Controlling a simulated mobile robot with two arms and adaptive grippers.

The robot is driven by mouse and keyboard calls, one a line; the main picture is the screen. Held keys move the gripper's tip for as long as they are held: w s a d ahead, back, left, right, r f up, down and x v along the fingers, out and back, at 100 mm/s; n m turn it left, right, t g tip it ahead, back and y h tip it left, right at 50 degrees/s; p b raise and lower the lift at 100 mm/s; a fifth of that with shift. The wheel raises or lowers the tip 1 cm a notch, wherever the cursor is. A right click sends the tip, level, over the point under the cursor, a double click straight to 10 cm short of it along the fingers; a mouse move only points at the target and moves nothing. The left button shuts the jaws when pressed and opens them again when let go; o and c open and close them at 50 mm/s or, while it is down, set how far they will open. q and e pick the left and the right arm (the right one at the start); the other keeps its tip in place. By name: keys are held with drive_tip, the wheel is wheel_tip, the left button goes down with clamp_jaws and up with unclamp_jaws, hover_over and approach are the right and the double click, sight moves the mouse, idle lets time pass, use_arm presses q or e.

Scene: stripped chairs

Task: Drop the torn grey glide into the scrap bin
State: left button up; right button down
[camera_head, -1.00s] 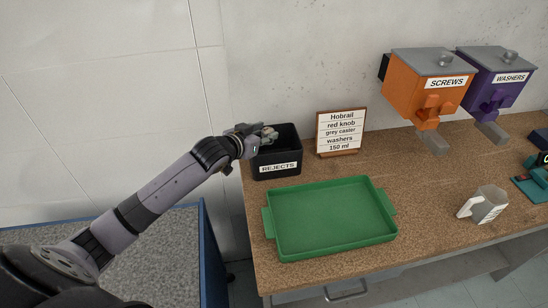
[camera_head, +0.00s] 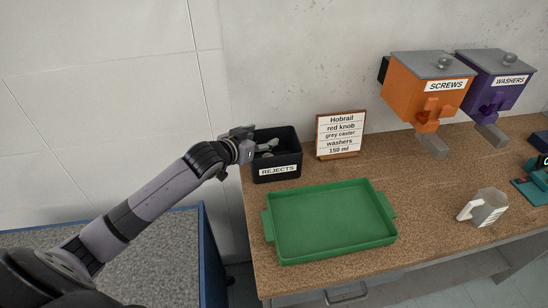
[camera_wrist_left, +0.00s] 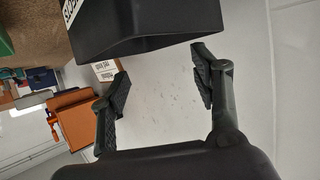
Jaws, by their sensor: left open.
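The black bin (camera_head: 277,171) marked REJECTS stands at the bench's back left corner. Its dark wall (camera_wrist_left: 140,30) fills the top of the left wrist view. My left gripper (camera_head: 255,142) is at the bin's left rim in the head view. In the left wrist view its two fingers (camera_wrist_left: 160,78) are spread, with nothing between them. A small greyish shape shows inside the bin's opening beside the gripper; I cannot tell whether it is the torn glide, another piece or a fingertip. No glide is clearly seen elsewhere. My right gripper is out of view.
An empty green tray (camera_head: 330,249) lies in front of the bin. A sign (camera_head: 341,134) stands to the bin's right. Orange (camera_head: 428,88) and purple (camera_head: 490,80) dispensers hang on the wall. The bench between is clear.

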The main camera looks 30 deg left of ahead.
use_arm(q)
drive_tip(key=v, duration=1)
